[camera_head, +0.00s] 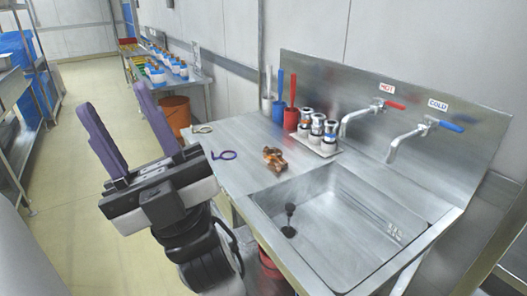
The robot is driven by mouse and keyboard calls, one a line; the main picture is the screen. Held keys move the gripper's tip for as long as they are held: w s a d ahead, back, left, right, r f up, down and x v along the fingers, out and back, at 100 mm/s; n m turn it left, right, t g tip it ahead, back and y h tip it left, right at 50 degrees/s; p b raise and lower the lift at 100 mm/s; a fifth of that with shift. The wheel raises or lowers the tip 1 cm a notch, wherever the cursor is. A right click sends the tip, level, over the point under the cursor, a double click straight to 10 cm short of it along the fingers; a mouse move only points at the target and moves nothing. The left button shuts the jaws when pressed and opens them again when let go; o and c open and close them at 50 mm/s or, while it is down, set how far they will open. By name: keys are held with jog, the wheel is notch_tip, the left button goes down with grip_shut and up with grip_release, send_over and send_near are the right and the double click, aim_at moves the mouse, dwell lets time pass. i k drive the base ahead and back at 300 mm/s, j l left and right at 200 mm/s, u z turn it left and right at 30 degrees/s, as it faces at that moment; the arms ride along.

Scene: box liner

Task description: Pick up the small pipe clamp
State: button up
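On the steel counter (238,184) left of the sink, a small purple ring-shaped piece with a short tail (224,155) lies flat. A pale yellowish ring-shaped piece (202,129) lies farther back, near the counter's left edge. Both look like clamps; I cannot tell for sure which is the small pipe clamp. My gripper (113,95) is at the left, with its two purple fingers spread wide and nothing between them. It is left of the counter, apart from both rings.
A brown, shiny object (275,159) lies near the sink basin (335,222). A tray of several capped containers (318,145) stands behind it, beside red (291,119) and blue (279,112) holders. An orange bucket (176,114) stands on the floor beyond. The counter's front left is clear.

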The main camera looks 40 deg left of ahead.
aim_at(280, 163)
jog(key=i+j, duration=0.1)
jog(key=j, duration=0.4)
jog(key=i+j, duration=0.1)
jog(key=j, duration=0.45)
jog(key=i+j, duration=0.65)
jog(key=j, duration=0.1)
